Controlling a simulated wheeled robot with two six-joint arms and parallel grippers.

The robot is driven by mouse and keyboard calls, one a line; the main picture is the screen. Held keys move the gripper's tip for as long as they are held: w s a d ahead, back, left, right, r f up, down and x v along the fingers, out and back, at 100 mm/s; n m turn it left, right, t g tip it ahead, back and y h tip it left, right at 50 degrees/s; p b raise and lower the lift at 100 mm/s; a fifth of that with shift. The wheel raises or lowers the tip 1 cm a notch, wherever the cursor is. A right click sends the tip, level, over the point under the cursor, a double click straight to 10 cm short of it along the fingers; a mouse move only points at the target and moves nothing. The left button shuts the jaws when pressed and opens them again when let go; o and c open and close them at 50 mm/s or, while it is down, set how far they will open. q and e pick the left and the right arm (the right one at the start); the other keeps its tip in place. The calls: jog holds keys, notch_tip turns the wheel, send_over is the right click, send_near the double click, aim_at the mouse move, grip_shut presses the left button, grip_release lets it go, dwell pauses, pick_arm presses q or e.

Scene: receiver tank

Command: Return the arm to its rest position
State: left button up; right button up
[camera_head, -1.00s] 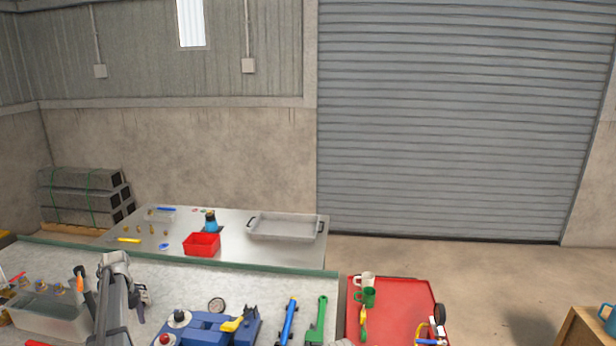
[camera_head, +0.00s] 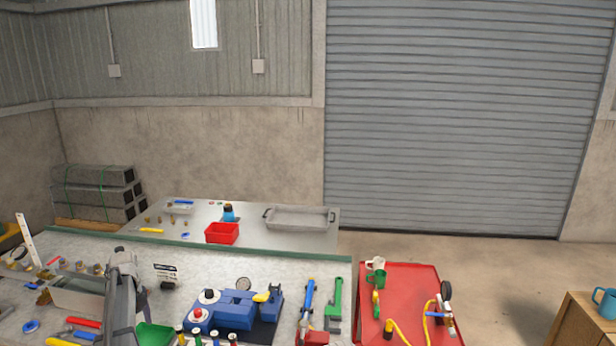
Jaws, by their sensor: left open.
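My left arm (camera_head: 121,290) comes up from the bottom edge over the left part of the near workbench (camera_head: 200,262). My left gripper (camera_head: 143,298) shows only as a small dark part at the right side of the arm link, which mostly covers it. It is open, and I see nothing held in it. My right gripper is not in view.
Around the arm lie a grey bin (camera_head: 76,297), a green bin (camera_head: 156,335) and a blue machine (camera_head: 234,309). A blue tool (camera_head: 307,298) and a green wrench (camera_head: 335,300) lie further right. A red cart (camera_head: 405,276) with mugs stands beside the bench.

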pick_arm(q)
jog(key=s+d+n, duration=0.2)
jog(key=d+n, duration=0.2)
jog(key=d, duration=1.3)
jog(key=s+d+n, duration=0.4)
jog(key=s+d, duration=0.3)
jog(key=d, duration=0.3)
jog(key=s+d+f+n+b, duration=0.1)
jog(key=s+d+n, duration=0.3)
jog(key=s+d, duration=0.4)
jog(key=s+d+n+y, duration=0.1)
jog(key=s+d+n, duration=0.4)
jog(key=d, duration=0.8)
jog(key=shift+s+d+f, duration=0.2)
jog(key=shift+s+d, duration=0.1)
jog(key=shift+s, duration=0.9)
